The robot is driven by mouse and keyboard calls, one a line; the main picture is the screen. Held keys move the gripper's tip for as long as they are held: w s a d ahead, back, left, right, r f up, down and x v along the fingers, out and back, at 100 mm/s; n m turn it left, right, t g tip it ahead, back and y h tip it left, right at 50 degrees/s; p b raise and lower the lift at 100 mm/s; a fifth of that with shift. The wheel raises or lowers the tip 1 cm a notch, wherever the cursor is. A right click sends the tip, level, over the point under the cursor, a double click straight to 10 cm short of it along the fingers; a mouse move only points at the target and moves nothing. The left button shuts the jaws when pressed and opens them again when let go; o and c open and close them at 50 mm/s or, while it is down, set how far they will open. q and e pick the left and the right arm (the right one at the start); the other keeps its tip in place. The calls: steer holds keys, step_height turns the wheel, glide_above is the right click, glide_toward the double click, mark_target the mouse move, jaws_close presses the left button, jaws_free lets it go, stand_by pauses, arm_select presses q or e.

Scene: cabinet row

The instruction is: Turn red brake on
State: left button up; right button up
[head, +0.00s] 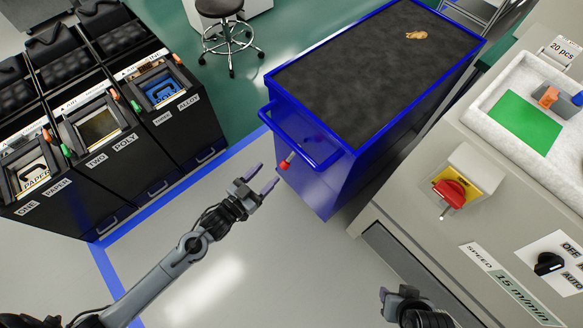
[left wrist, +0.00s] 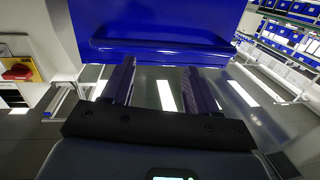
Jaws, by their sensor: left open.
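A small lever with a red end (head: 284,165) sticks out from the near end of the blue cart (head: 304,190), below its push handle (head: 300,145). My left gripper (head: 268,175) is open and empty, just left of and below the red lever end, apart from it. In the left wrist view my open left fingers (left wrist: 161,68) point toward the blue cart (left wrist: 165,15), with nothing between them; the red lever does not show there. My right gripper (head: 402,294) shows only partly at the bottom edge of the head view.
A red rotary switch (head: 449,193) on a yellow plate sits on the grey machine at right. Black waste bins (head: 150,140) stand at left. A stool (head: 230,40) stands behind. A small brown item (head: 416,35) lies on the cart top. The floor between is clear.

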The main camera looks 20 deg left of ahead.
arm_select(q)
steer(key=m+b, duration=0.1)
steer(key=b, duration=1.2)
glide_toward(289, 161)
step_height(289, 161, down, 2)
steer(key=b+x, duration=0.1)
steer(key=x, duration=0.2)
steer(key=b+x, duration=0.2)
steer(key=x, duration=0.1)
steer(key=b+x, duration=0.1)
steer(key=x, duration=0.2)
steer(key=shift+w+a, duration=0.1)
steer(key=shift+a, duration=0.25)
steer(key=shift+b+x, duration=0.5)
steer(key=shift+x, duration=0.4)
steer(key=shift+r, duration=0.1)
jaws_close()
